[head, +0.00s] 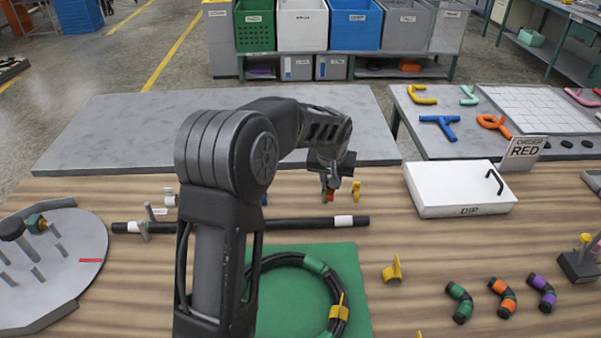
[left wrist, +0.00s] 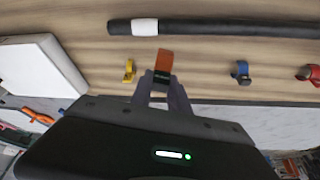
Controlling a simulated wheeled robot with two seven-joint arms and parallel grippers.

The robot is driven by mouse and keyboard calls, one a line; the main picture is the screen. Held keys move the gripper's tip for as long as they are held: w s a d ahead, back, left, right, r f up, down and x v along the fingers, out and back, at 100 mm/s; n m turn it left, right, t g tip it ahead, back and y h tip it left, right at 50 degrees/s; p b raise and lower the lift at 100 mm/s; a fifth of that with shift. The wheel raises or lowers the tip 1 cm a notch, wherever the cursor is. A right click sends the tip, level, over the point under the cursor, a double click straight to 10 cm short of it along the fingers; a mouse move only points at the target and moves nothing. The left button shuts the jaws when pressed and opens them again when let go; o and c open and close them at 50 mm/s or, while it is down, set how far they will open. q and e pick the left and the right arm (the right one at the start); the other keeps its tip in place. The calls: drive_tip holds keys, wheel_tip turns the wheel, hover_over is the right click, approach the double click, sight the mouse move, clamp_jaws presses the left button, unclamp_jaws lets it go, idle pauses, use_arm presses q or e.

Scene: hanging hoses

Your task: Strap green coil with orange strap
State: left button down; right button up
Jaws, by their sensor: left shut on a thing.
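The green coil is a black hose ring with green bands (head: 281,259) lying on a green mat (head: 352,262). A yellow strap (head: 338,309) sits on its right side, and my left arm hides its left part. My left gripper (head: 328,184) is beyond the coil and a straight black hose, low over the back of the table. It is shut on the orange strap (head: 330,196). In the left wrist view the orange strap (left wrist: 164,61) stands out from between the fingertips (left wrist: 161,88). My right gripper is not in view.
The straight black hose (head: 290,224) with white bands lies between gripper and mat. Yellow (left wrist: 129,71), blue (left wrist: 241,72) and red (left wrist: 308,74) straps stand near the gripper. A white DIP box (head: 455,190) is right. A yellow clip (head: 393,270) and short hose pieces (head: 459,302) lie right of the mat.

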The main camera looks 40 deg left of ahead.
use_arm(q)
drive_tip(key=s+d+m+h, duration=0.1)
drive_tip(key=s+d+m, duration=0.1)
drive_tip(key=d, duration=0.7)
drive_tip(key=s+d+f+m+h, duration=0.1)
drive_tip(key=s+d+m, duration=0.2)
drive_tip(key=d, duration=0.6)
drive_tip(key=shift+s+t, duration=0.3)
drive_tip(key=shift+s, duration=0.8)
